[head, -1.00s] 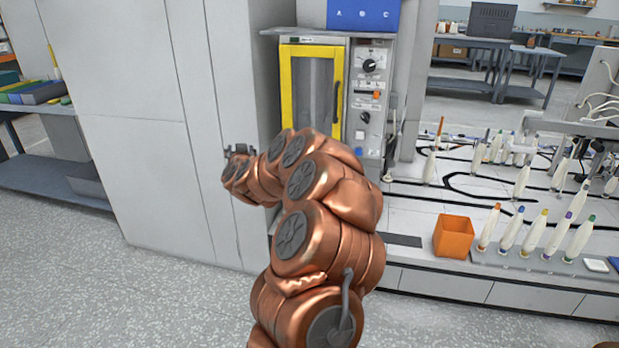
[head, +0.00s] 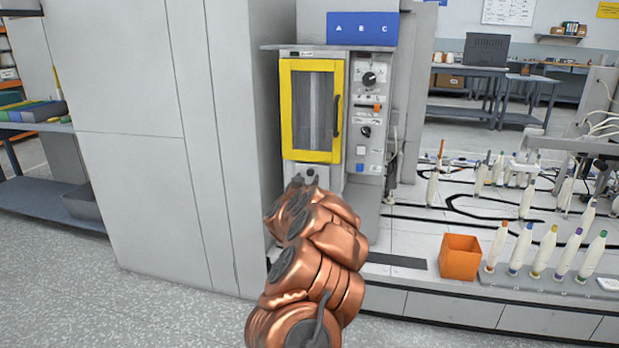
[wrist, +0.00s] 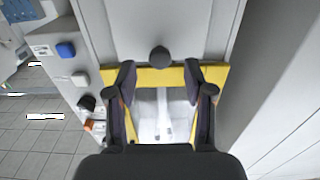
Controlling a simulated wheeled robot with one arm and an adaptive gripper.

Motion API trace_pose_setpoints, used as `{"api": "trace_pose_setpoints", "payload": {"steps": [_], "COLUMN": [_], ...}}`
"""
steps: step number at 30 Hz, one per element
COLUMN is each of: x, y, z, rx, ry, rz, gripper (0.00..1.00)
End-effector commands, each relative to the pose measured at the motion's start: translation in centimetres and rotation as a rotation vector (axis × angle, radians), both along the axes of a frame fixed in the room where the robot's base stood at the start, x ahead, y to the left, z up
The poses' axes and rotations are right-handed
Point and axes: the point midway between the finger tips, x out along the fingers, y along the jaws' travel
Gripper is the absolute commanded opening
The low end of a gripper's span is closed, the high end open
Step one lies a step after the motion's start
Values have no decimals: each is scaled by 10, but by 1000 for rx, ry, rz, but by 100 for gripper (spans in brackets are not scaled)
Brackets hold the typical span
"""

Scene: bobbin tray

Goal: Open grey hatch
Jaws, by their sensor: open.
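The grey hatch (head: 330,175) is a small light panel directly below the yellow-framed door (head: 313,156) of the machine. It looks closed. Its dark round knob (wrist: 160,58) shows in the wrist view, on the grey panel (wrist: 190,25) beside the yellow frame. My gripper (head: 302,182) is in front of the hatch, its tips partly merging with the panel in the head view. In the wrist view my gripper (wrist: 160,77) is open and empty, with the knob just beyond the fingertips, roughly centred between them. No contact is visible.
A tall grey cabinet (head: 140,170) stands close on the left. The machine's control panel (head: 368,120) with knobs and buttons is to the right of the door. An orange bin (head: 460,258) and several white bobbins stand on the bench at the right.

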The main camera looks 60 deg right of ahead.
Motion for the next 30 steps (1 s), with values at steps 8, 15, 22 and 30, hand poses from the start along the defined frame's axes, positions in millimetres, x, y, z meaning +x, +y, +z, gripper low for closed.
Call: {"api": "trace_pose_setpoints", "payload": {"steps": [8,15,22,30], "x": [7,13,14,14], "y": [-22,-34,-38,-38], "z": [0,0,2,2], "rx": [-3,-2,-2,-2], "ry": [-1,-1,-3,-3], "rz": [-2,-1,-1,0], "gripper": [53,53,53,49]}}
